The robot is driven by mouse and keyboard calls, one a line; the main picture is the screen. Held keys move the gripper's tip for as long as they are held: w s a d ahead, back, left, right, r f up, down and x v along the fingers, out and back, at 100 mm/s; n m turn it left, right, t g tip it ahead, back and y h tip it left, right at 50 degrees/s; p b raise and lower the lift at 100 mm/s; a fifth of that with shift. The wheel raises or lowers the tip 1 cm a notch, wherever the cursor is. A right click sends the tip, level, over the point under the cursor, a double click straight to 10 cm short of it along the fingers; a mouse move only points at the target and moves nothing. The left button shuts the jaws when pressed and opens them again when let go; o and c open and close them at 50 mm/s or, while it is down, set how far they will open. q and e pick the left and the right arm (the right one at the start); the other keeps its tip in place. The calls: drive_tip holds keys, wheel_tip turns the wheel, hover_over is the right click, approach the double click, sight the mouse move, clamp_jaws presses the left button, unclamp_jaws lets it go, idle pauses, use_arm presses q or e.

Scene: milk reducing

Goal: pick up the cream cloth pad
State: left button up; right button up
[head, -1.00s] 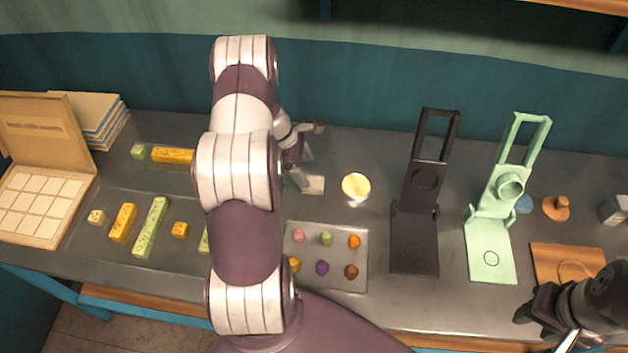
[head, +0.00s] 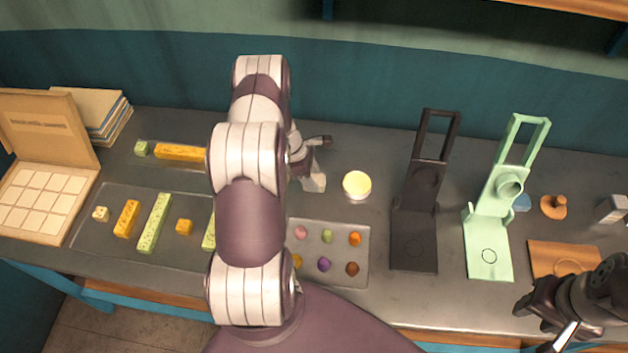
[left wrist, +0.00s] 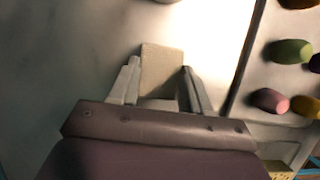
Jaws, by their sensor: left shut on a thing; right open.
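The cream cloth pad (left wrist: 162,72) is a small pale square held between the two light fingers of my left gripper (left wrist: 160,88) in the left wrist view. In the head view my left gripper (head: 308,178) is over the middle of the bench, just left of a round tin with a pale yellow top; the arm partly hides it. The pad shows there as a small pale piece (head: 315,183) at the fingertips. Its height above the bench is hard to tell. My right gripper (head: 562,333) is at the lower right, open, near the bench's front edge.
The yellow-topped tin (head: 357,184) stands close to the right of my left gripper. A tray with several coloured pieces (head: 331,278) lies in front. A black press (head: 414,240) and a mint press (head: 489,245) stand further right. A wooden board (head: 550,252) lies near my right gripper.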

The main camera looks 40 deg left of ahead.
sight(320, 180)
use_arm(q)
wheel_tip(320, 180, up, 4)
drive_tip(key=shift+w+b, duration=0.1)
drive_tip(key=shift+b, duration=0.8)
drive_tip(key=w+d+r+b, duration=0.2)
drive_tip(key=w+d+r, duration=0.2)
drive_tip(key=d+r, duration=0.3)
drive_tip(key=d, duration=0.4)
drive_tip(key=shift+o, duration=0.9)
drive_tip(key=shift+c, duration=0.3)
